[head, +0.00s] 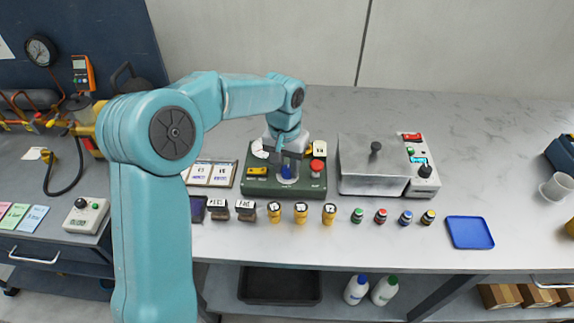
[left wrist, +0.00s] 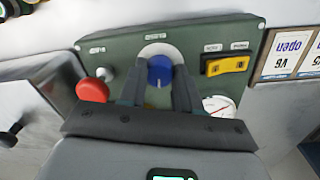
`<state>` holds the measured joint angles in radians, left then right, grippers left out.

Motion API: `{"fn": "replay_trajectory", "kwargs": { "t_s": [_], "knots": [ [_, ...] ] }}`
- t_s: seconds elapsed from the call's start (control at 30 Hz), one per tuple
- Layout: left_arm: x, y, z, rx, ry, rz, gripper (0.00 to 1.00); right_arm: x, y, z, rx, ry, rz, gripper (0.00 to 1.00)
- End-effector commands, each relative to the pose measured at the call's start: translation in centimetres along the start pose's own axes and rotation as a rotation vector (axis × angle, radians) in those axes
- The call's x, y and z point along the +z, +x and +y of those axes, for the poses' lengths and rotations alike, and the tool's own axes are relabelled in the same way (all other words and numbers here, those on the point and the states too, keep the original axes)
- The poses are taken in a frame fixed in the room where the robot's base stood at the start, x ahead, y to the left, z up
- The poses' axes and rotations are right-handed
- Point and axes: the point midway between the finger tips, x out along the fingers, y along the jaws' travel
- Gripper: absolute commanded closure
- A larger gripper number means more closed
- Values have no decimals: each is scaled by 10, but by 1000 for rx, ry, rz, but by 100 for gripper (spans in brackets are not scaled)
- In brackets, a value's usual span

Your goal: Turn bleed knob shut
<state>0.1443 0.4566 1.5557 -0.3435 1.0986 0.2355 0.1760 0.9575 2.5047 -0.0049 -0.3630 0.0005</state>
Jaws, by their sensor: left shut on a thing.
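The blue bleed knob (left wrist: 160,71) sits on a round pale dial on the green panel (left wrist: 220,45). In the left wrist view my left gripper (left wrist: 160,80) has its two dark fingers on either side of the knob, shut on it. The writing around the knob is too small to read. My right gripper is not in view.
The panel also carries a red button (left wrist: 92,90), a yellow switch (left wrist: 226,64) and a white gauge (left wrist: 218,106). A metal box (head: 365,165) stands just right. Stamps, yellow weights and small bottles line the front. A blue tray (head: 470,232) lies at the right.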

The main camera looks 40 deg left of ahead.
Motion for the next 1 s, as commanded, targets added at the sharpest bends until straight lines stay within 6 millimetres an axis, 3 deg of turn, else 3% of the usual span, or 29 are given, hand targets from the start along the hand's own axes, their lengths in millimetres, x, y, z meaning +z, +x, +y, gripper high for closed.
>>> {"fn": "replay_trajectory", "kwargs": {
  "t_s": [0.3,0.8,0.83,0.87,0.9,1.0],
  "knots": [
    [0,-1,0,0,-98,7,98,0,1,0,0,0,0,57],
    [0,-1,0,0,-113,7,98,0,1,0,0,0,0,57],
    [0,-1,0,0,-113,7,57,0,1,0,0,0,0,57],
    [0,-1,0,0,-113,7,48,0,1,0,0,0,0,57],
    [0,-1,0,0,-113,7,42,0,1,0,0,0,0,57],
    [0,-1,0,0,-112,6,42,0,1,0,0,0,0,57]
  ]
}}
